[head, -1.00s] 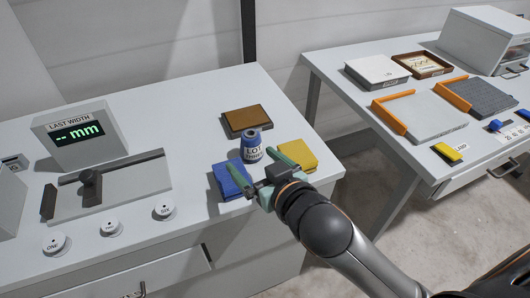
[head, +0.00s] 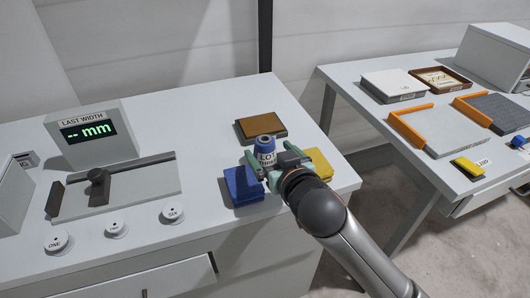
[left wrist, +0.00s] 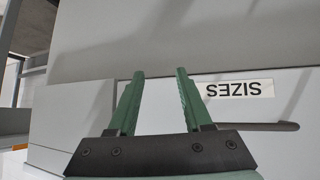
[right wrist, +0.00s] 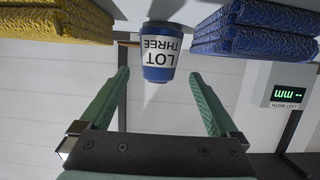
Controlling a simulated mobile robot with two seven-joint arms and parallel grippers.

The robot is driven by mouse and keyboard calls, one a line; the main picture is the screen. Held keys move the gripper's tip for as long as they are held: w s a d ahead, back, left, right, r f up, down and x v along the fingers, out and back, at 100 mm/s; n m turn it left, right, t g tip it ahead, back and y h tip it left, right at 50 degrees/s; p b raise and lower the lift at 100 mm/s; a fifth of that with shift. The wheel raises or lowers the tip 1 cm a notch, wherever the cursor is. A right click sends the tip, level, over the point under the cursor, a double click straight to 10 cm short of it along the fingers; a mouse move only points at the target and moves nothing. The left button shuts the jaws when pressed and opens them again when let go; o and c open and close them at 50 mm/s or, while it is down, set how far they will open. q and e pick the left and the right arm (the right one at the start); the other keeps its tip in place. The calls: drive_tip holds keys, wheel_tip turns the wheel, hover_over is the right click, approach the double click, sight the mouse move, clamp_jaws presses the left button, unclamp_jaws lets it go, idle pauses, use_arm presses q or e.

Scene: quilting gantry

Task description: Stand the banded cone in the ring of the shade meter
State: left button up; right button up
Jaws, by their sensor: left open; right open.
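The banded cone (head: 266,151) is blue with a white band reading LOT THREE and stands upright on the left table. My right gripper (head: 270,156) is open, with one finger on each side of the cone. In the right wrist view the cone (right wrist: 160,52) appears upside down, centred around and beyond the fingertips (right wrist: 158,76), with gaps on both sides and no visible contact. My left gripper (left wrist: 160,74) is open and empty in the left wrist view, facing a pale front labelled SIZES (left wrist: 240,89). I cannot make out the shade meter's ring in any view.
A blue folded pad (head: 242,187) and a yellow one (head: 320,162) flank the cone closely; a brown block (head: 261,128) lies behind. Left are a LAST WIDTH display (head: 88,135), a slide gauge (head: 130,188) and several white buttons (head: 115,229). A second table (head: 365,115) stands right.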

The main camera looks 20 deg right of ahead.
sight(269, 148)
drive_tip(key=x, duration=0.4)
drive_tip(key=shift+w+d+f, duration=0.1)
drive_tip(key=shift+w, duration=0.15)
drive_tip(key=c, duration=1.5)
clamp_jaws()
